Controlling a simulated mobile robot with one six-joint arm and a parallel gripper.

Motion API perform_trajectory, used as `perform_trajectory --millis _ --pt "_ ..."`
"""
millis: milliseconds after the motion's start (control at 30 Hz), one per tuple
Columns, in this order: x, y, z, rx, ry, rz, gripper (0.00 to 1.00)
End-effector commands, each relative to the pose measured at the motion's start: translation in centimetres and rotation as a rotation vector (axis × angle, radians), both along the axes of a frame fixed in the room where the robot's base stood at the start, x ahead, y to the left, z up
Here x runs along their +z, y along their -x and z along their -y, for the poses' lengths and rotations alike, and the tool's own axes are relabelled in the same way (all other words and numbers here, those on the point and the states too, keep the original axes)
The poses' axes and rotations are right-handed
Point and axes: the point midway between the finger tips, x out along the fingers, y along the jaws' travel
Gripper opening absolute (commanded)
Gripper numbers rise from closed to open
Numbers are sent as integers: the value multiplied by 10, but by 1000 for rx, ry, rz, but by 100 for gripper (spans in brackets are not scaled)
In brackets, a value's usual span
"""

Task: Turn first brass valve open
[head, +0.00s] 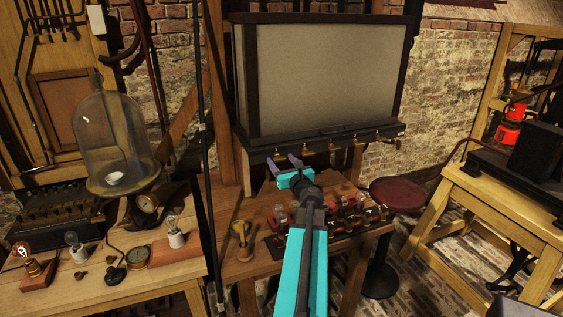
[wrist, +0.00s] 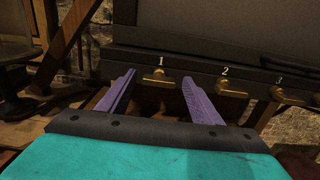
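The first brass valve (wrist: 158,77) is marked "1" in the wrist view, on the dark front ledge of a large cabinet. Its handle lies roughly level, pointing left. The same valve shows in the head view (head: 278,156), at the left end of a row of brass valves. My gripper (wrist: 160,80) is open, its two purple fingers spread to either side of valve 1 in the picture. It appears empty. In the head view my gripper (head: 285,166) is just below and in front of the valve. I cannot tell whether the fingers touch anything.
Valve 2 (wrist: 230,88) and valve 3 (wrist: 288,95) sit to the right on the same ledge. A glass bell jar (head: 112,135) stands left. A round red stool (head: 398,194) is at right.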

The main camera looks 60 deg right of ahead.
Motion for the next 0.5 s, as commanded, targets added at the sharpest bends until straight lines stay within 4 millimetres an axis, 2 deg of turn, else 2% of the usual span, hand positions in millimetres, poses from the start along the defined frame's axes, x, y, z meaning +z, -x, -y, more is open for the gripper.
perform_trajectory --millis 33,233,267,300,500 --pt "0 0 0 0 0 0 51" --pt "0 0 0 0 0 0 18" --pt "0 -7 16 5 0 0 18" --pt "0 -3 6 3 1 -1 18" --pt "-1 -1 0 -1 10 -7 18"
